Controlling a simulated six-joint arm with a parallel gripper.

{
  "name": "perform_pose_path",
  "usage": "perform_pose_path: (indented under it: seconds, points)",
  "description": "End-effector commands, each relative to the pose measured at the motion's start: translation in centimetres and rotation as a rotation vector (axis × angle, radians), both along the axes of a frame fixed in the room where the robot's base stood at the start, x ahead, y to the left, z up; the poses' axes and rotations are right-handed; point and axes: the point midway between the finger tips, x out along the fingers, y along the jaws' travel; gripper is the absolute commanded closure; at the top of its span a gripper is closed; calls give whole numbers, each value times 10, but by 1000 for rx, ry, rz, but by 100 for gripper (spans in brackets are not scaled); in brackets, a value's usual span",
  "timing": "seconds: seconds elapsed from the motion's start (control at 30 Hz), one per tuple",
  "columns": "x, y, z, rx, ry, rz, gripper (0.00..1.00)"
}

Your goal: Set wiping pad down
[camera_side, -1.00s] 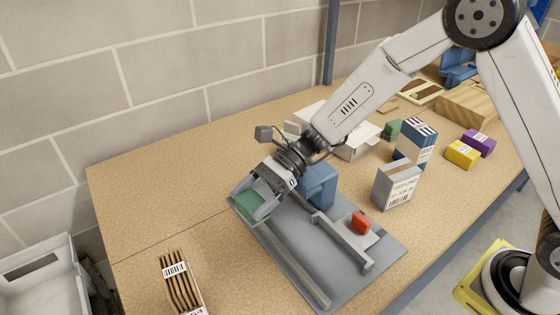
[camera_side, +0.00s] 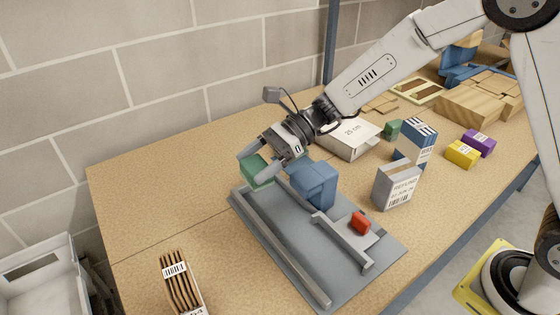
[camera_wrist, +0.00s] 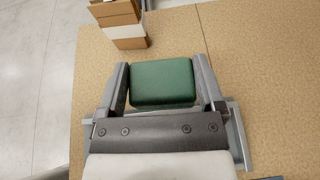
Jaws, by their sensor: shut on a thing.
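The green wiping pad (camera_side: 256,171) is a small block between the fingers of my gripper (camera_side: 264,173). The wrist view shows the pad (camera_wrist: 162,82) with one finger on each side of it, so the gripper is shut on it. In the side view the pad is over the far left end of the grey fixture plate (camera_side: 262,246) and looks raised above it. Part of the pad is hidden by the near finger.
The plate carries long rails, a blue block (camera_side: 315,184) close right of my gripper and a red piece (camera_side: 361,223). A bundle of brown sticks (camera_side: 180,287) lies front left. Boxes, including a grey one (camera_side: 397,186), stand right.

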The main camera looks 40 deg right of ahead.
Motion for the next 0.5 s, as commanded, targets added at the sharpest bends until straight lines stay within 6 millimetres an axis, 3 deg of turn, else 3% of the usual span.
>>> perform_pose_path:
  seconds: [0.27,0.5]
  points:
    - [47,-74,3,0,-2,-276,71]
    - [81,-161,5,-1,0,-558,71]
